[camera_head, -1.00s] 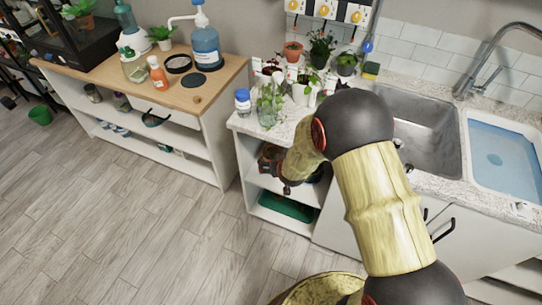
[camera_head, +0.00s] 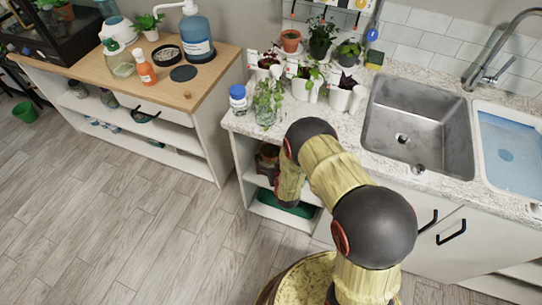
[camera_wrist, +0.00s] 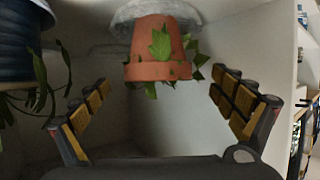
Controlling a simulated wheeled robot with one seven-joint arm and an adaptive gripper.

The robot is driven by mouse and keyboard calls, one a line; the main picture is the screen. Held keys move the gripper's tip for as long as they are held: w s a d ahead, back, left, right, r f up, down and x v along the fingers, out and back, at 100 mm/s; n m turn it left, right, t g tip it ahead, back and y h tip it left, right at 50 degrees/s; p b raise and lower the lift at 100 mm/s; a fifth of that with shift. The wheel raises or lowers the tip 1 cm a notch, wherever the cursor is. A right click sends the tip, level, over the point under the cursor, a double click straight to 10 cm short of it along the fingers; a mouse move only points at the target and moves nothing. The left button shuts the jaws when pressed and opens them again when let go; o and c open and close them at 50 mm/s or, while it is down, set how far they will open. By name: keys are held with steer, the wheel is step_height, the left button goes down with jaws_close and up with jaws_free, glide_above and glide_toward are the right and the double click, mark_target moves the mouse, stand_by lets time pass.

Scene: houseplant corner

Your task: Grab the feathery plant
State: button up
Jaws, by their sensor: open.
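The wrist view appears upside down and looks into a white shelf compartment. A terracotta pot (camera_wrist: 160,52) with ivy-like green leaves stands on a grey saucer (camera_wrist: 128,14), ahead of the fingers. A dark blue pot (camera_wrist: 18,45) with long thin leaves (camera_wrist: 40,82) is at the left edge, partly cut off. I cannot tell which plant is the feathery one. My gripper (camera_wrist: 162,80) is open and empty, its padded fingers spread on both sides of the terracotta pot's line and short of it. In the head view my arm hides the gripper.
The shelf's white side wall (camera_wrist: 250,45) is close to the right finger. In the head view, potted plants and a glass jar (camera_head: 266,112) crowd the counter above, beside a sink (camera_head: 418,130). A green tray (camera_head: 268,200) lies on the lower shelf.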

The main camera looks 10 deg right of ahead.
mark_target(272, 152)
steer(key=b+x, duration=0.1)
steer(key=x, duration=0.3)
steer(key=shift+s+d+f+b, duration=0.15)
steer(key=shift+d+f+b, duration=0.1)
steer(key=shift+b, duration=0.1)
steer(key=shift+r, duration=0.15)
steer(key=shift+c, duration=1.1)
steer(key=c, duration=1.4)
steer(key=shift+c, duration=0.2)
steer(key=shift+r, duration=0.1)
